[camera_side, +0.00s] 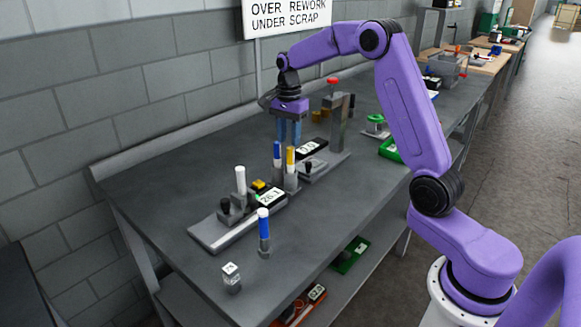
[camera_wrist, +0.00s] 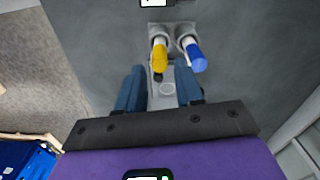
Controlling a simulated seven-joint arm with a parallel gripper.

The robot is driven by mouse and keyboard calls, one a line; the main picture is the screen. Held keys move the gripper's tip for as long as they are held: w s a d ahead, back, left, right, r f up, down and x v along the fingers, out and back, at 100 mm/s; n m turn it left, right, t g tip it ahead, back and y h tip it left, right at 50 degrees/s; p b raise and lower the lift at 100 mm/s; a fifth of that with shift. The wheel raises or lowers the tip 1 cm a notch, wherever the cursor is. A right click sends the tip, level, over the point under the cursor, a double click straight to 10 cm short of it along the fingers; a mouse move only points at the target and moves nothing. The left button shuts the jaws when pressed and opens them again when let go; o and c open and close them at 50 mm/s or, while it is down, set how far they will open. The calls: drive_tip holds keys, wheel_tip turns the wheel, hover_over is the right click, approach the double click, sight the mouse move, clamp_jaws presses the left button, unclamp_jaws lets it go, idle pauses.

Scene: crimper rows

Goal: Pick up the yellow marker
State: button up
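The yellow marker (camera_side: 290,159) stands upright in a grey holder beside a blue marker (camera_side: 277,153). In the wrist view, the yellow marker (camera_wrist: 159,57) is just beyond the fingertips, with the blue marker (camera_wrist: 196,57) to its right. My gripper (camera_side: 288,143) is above the holder, fingers pointing down, close to the marker tops. In the wrist view my gripper (camera_wrist: 157,74) is open, with nothing held between its two blue fingers. The side view does not clearly show whether a finger touches a marker.
A fixture with a label plate (camera_side: 270,197) and a white upright marker (camera_side: 240,181) stands left of the holder. Another blue marker (camera_side: 263,231) stands nearer the front. A tall grey press (camera_side: 337,122) with a red knob rises behind right. The left tabletop is clear.

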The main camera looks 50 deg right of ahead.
sight(291, 160)
wheel_tip(291, 160, down, 4)
drive_tip(key=shift+r, duration=0.15)
drive_tip(key=shift+d+f, duration=0.2)
drive_tip(key=shift+f, duration=1.1)
drive_tip(key=shift+d+f, duration=0.15)
drive_tip(key=shift+f, duration=1.15)
clamp_jaws()
